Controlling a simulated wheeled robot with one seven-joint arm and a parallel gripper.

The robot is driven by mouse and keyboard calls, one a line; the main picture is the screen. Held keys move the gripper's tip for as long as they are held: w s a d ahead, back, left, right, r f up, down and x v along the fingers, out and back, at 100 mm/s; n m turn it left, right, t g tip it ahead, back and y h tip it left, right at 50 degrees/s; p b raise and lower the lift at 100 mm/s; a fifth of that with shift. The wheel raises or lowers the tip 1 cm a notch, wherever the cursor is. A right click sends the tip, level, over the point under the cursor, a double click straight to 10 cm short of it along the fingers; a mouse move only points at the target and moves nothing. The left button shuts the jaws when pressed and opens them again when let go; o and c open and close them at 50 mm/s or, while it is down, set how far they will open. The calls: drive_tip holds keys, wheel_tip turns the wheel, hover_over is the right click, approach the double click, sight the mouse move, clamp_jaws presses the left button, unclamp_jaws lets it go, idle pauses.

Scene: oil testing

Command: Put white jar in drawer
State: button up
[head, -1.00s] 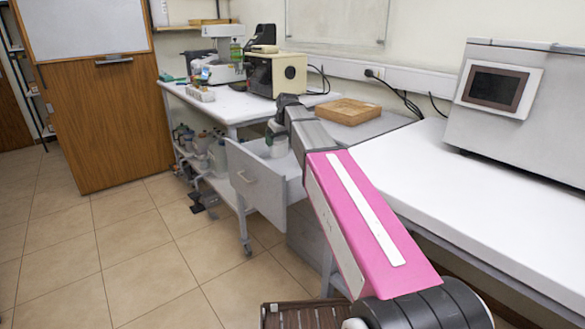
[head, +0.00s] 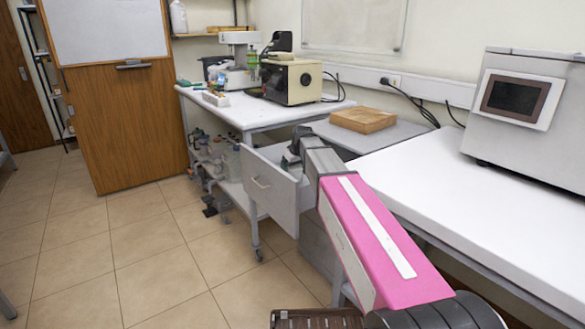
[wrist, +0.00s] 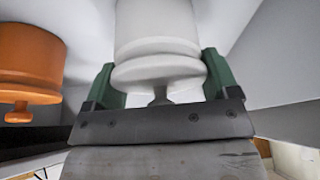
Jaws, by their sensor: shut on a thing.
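The white jar (wrist: 158,35) fills the top middle of the wrist view, its knobbed lid towards my wrist. The green fingers of my gripper (wrist: 160,80) are shut on it from both sides. In the head view the open drawer (head: 266,183) sticks out beneath the worktop, its light grey front and handle facing left. The end of my arm (head: 292,158) reaches down into or just over the drawer. The drawer front and my arm hide the jar there, so I cannot tell whether it touches the drawer's floor.
An orange jar (wrist: 30,65) with a similar knob is close left of the white jar in the wrist view. Pale grey walls surround both. A wooden box (head: 363,120) sits on the grey surface behind my arm. The white bench (head: 450,180) at right is largely clear.

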drive_tip(key=shift+f, duration=0.1)
drive_tip(key=o, duration=0.8)
drive_tip(key=v, duration=1.2)
